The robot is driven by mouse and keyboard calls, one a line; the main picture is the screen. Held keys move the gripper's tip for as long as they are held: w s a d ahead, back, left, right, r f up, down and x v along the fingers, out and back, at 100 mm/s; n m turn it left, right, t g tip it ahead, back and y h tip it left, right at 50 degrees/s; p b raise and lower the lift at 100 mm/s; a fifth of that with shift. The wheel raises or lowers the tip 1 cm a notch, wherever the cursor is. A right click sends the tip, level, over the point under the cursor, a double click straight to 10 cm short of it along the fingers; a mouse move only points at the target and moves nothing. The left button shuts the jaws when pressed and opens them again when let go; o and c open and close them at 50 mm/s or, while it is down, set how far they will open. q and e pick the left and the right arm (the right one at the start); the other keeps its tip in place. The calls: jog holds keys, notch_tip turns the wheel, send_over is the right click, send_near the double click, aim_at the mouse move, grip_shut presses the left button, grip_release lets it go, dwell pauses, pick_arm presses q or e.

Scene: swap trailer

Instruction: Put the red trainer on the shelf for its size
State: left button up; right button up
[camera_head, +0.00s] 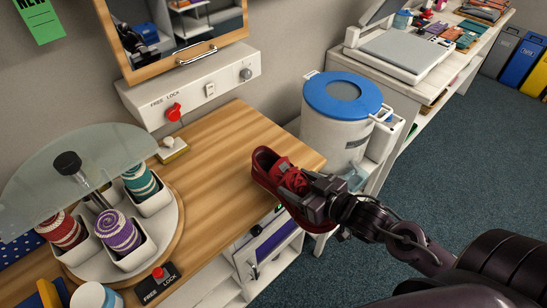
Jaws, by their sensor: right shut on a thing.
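The red trainer (273,168) is at the right front corner of the wooden counter, with its opening facing up and to the left. My right gripper (302,190) is shut on the trainer at its right end. I cannot tell whether the trainer touches the counter or hangs just above its edge. The left gripper is not in view. No shelf with a readable size label shows; open white compartments (222,285) are partly visible under the counter.
A carousel with thread spools (118,232) under a glass cover fills the counter's left. A blue-lidded white bin (345,98) stands behind the trainer. A FREE LOCK panel with a red knob (173,112) is on the wall. The counter's middle (222,160) is clear. Carpeted floor lies right.

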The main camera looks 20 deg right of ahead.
aim_at(275, 176)
jog(key=a+r, duration=0.1)
jog(key=s+a+r+m+h, duration=0.1)
jog(key=a+r+h, duration=0.1)
jog(key=shift+s+a+m, duration=0.25)
jog(key=shift+m, duration=0.05)
jog(key=shift+c, duration=0.2)
jog(key=s+r+m+h, duration=0.1)
jog(key=s+a+r+m+h, duration=0.1)
jog(key=s+h, duration=0.1)
jog(key=shift+a+r+t, duration=0.1)
jog(key=shift+r+t, duration=0.3)
jog(key=shift+a, duration=0.1)
